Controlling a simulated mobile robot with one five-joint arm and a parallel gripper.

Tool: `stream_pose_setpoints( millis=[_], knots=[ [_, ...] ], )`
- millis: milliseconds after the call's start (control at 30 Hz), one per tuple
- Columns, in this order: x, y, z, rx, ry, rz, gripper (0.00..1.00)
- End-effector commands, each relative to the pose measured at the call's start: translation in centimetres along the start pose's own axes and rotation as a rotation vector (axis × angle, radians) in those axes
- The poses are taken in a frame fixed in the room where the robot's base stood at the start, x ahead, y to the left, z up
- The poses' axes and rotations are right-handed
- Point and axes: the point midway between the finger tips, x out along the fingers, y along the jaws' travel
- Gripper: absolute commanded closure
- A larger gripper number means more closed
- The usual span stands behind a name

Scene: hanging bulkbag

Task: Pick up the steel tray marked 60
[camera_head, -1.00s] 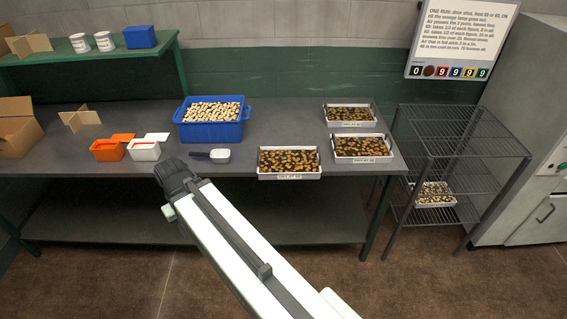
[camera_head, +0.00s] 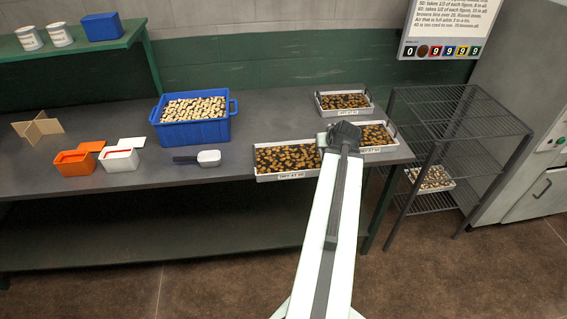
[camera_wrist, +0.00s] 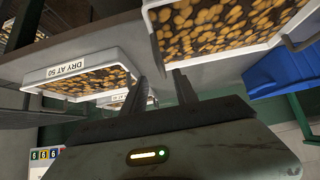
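Three steel trays of brown pieces stand on the table: front left tray (camera_head: 290,177), right tray (camera_head: 372,151), partly hidden by my gripper, and back tray (camera_head: 345,112). Their labels are too small to read surely in the head view. In the wrist view the right tray's label (camera_wrist: 66,68) seems to read "DRY AT 50", upside down. The front left tray (camera_wrist: 210,55) is larger there, its label not in view. My gripper (camera_head: 338,137) is over the gap between the front left and right trays. In the wrist view its fingers (camera_wrist: 160,90) are apart, with nothing between them.
A blue bin (camera_head: 195,131) of pale pieces, a scoop (camera_head: 207,157) and orange (camera_head: 75,163) and white boxes (camera_head: 119,159) are to the left. A wire rack (camera_head: 457,130) with another tray (camera_head: 432,177) low in it stands to the right. A sign (camera_head: 448,30) hangs above.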

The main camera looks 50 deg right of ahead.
Motion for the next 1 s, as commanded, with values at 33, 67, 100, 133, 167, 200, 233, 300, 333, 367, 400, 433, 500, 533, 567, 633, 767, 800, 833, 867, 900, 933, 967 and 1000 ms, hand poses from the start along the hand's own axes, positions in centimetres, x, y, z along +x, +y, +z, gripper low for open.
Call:
stream_pose_setpoints(
  millis=[33, 67, 100, 133, 167, 200, 233, 300, 333, 367, 400, 433, 500, 533, 567, 633, 767, 800, 833, 867, 900, 933, 967, 1000],
  knots=[
    [0.2, 0.0, 0.2, 0.000, -0.001, 0.000, 0.65],
    [0.2, -0.1, 0.2, -0.001, -0.001, 0.000, 0.65],
    [0.3, -0.1, 0.2, -0.001, -0.001, -0.001, 0.65],
    [0.6, -0.1, 0.2, -0.001, -0.001, -0.001, 0.65],
    [1.0, -0.1, 0.3, -0.001, -0.001, -0.001, 0.65],
    [1.6, -0.1, 0.4, -0.002, -0.001, -0.001, 0.65],
    [2.1, -0.1, 0.4, -0.002, -0.001, -0.001, 0.65],
    [2.9, -0.1, 0.4, -0.002, -0.001, 0.000, 0.65],
    [2.9, -0.1, 0.4, -0.002, -0.001, 0.000, 0.65],
    [2.9, -0.2, 0.3, -0.002, -0.001, 0.000, 0.65],
    [2.8, -0.2, 0.3, -0.002, -0.001, 0.000, 0.65],
    [2.9, -0.2, 0.3, -0.002, -0.001, 0.000, 0.65],
    [3.6, -0.2, 0.5, -0.002, -0.001, 0.000, 0.65],
    [4.1, -0.2, 0.6, -0.002, -0.001, 0.000, 0.65],
    [4.6, -0.2, 0.7, -0.002, -0.001, 0.000, 0.65],
    [6.0, -0.3, 0.9, -0.002, -0.001, -0.001, 0.65],
    [8.0, -0.2, 0.8, -0.001, -0.001, 0.000, 0.65],
    [8.1, -0.2, 0.7, -0.001, -0.001, 0.000, 0.65],
    [8.1, -0.2, 0.6, -0.001, -0.001, 0.000, 0.65],
    [8.0, -0.3, 0.6, 0.000, -0.001, 0.000, 0.65],
    [7.9, -0.3, 0.5, 0.000, -0.001, 0.000, 0.65],
    [7.8, -0.3, 0.5, 0.000, -0.001, 0.000, 0.65],
    [7.8, -0.3, 0.5, 0.000, -0.001, 0.001, 0.65],
    [7.8, -0.3, 0.5, 0.000, -0.001, 0.001, 0.68]
  ],
)
